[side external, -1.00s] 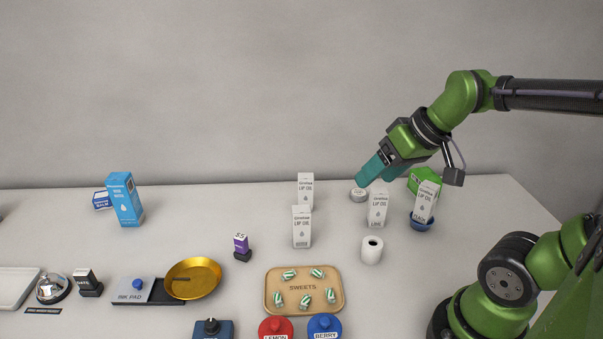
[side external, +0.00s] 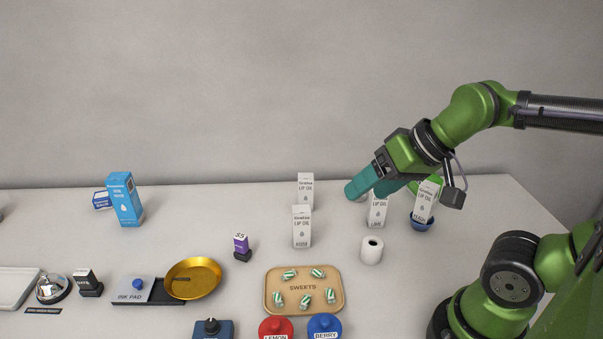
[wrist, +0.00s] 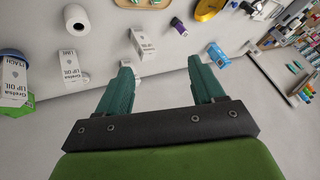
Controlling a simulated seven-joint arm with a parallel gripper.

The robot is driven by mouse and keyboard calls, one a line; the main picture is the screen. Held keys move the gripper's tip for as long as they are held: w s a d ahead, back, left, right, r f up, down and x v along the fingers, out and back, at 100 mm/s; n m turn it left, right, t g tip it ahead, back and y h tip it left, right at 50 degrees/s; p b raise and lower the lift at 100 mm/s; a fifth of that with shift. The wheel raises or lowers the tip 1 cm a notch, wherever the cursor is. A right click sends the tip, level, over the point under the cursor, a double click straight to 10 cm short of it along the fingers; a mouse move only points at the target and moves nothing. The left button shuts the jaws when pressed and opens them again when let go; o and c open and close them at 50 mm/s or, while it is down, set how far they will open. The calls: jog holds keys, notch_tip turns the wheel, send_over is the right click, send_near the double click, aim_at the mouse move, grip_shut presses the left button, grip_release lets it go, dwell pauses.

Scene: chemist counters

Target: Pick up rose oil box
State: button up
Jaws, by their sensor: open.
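Several white lip oil boxes stand upright on the counter. The front-middle one (side external: 302,228) has a small label that looks like ROSE; another white box (side external: 305,190) stands right behind it, its lower part hidden. My gripper (side external: 365,190) is open and empty, tilted down, to the right of these two boxes and over the lime box (side external: 377,212), whose top it partly hides. In the wrist view, the fingers (wrist: 160,64) are spread apart, with the likely rose box (wrist: 141,40) beyond them, nearer the left finger.
A white roll (side external: 371,250) stands in front of the lime box. A sweets tray (side external: 303,307) lies in front. A blue box (side external: 126,200) stands far left.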

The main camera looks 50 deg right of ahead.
dwell(0.3)
jog(key=n+g+h, duration=0.2)
jog(key=n+g, duration=0.5)
jog(key=n, duration=0.6)
send_over(302, 208)
notch_tip(302, 208, down, 5)
notch_tip(302, 208, down, 11)
jog(key=shift+r, duration=0.1)
jog(key=shift+s+a+f, duration=0.1)
jog(key=shift+f, duration=1.3)
jog(key=shift+a+f, duration=0.1)
jog(key=shift+f, duration=1.25)
jog(key=shift+c, duration=0.5)
